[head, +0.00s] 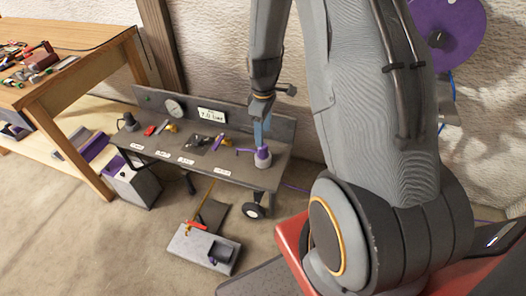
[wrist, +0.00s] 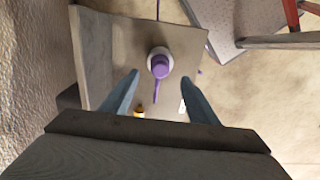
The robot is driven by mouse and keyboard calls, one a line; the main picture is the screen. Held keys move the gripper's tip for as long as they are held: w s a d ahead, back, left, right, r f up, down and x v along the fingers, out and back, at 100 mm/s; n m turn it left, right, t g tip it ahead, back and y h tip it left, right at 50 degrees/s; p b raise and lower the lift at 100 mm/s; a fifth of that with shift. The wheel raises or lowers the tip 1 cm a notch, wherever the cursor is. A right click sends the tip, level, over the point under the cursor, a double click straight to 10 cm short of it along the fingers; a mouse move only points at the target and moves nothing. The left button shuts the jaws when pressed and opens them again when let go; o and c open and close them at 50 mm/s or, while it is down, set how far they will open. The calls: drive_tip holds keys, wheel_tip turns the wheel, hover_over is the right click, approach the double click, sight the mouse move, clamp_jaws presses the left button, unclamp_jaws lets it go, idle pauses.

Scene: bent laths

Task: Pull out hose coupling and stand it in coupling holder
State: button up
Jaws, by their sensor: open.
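The hose coupling appears to be the purple piece (head: 262,153) at the right end of the low grey bench, seated in a pale ring. In the wrist view the purple piece (wrist: 160,66) shows from above, with a thin purple strip on either side of the ring. My gripper (head: 262,141) points down just above it; in the wrist view its blue fingers (wrist: 160,80) are apart with nothing between them. A dark cup-like piece (head: 222,252) on a grey block on the floor may be the coupling holder; I cannot tell for sure.
The low bench (head: 205,173) carries a gauge (head: 175,108), a sign (head: 212,115) and small tools left of the purple piece. A dark fitting (head: 129,123) stands at its left end. A wooden table (head: 60,78) stands at left. Bare floor (head: 110,245) lies in front.

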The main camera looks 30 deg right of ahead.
sight(263, 148)
drive_tip(key=shift+f+b, duration=2.55)
drive_tip(key=shift+f, duration=1.8)
drive_tip(key=shift+p, duration=0.35)
drive_tip(key=shift+c, duration=0.4)
clamp_jaws()
drive_tip(key=shift+r+p, duration=2.3)
drive_tip(key=shift+r, duration=0.75)
